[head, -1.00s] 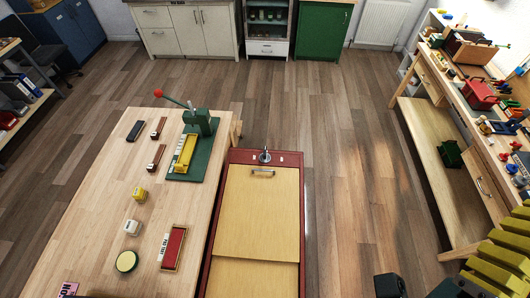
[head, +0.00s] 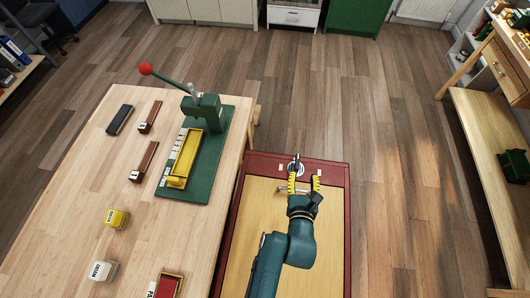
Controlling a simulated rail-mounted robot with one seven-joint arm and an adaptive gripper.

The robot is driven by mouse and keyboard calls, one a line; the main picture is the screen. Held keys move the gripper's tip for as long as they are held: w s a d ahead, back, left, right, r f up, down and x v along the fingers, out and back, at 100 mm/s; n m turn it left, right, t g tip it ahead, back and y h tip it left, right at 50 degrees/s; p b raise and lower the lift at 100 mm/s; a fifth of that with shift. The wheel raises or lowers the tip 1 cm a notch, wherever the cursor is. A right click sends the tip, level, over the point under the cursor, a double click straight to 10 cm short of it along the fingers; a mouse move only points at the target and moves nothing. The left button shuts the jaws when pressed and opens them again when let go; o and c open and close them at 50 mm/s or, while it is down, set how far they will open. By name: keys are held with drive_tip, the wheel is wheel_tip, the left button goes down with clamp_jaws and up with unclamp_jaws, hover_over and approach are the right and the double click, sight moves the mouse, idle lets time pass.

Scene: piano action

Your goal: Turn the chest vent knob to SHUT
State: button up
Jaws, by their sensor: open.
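The chest (head: 340,172) is dark red with a pale wooden lid (head: 245,230), and stands low to the right of the workbench. The vent knob (head: 296,166) is a small dark knob on a pale round plate, on the chest's red far end. My gripper (head: 304,179) has yellow fingers, spread apart, just on the near side of the knob. The left fingertip appears close to the knob; I cannot tell whether it touches. The knob's setting is too small to read. My gripper and arm cover part of the lid and most of its handle (head: 281,190).
The wooden workbench (head: 60,215) on the left carries a green press (head: 207,112) with a red-ball lever, a yellow tray (head: 183,160), small dark blocks and a yellow tub (head: 116,218). Floor beyond and right of the chest is clear. A shelved bench (head: 480,130) stands far right.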

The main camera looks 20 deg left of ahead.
drive_tip(key=b, duration=0.3)
approach(297, 164)
drive_tip(key=a+v, duration=0.1)
drive_tip(key=v, duration=0.4)
drive_tip(key=shift+g, duration=0.3)
drive_tip(key=b+x, duration=0.2)
drive_tip(key=x, duration=0.3)
drive_tip(key=b+x, duration=0.2)
drive_tip(key=x, duration=0.3)
drive_tip(key=d+b+x, duration=0.1)
drive_tip(key=b+x, duration=0.1)
drive_tip(key=x, duration=0.3)
drive_tip(key=shift+w+d+r+b, duration=0.1)
drive_tip(key=shift+w+r+b, duration=0.05)
drive_tip(key=shift+w+b, duration=0.15)
drive_tip(key=shift+w, duration=0.3)
drive_tip(key=shift+c, duration=0.4)
drive_tip(key=shift+s, duration=0.1)
clamp_jaws()
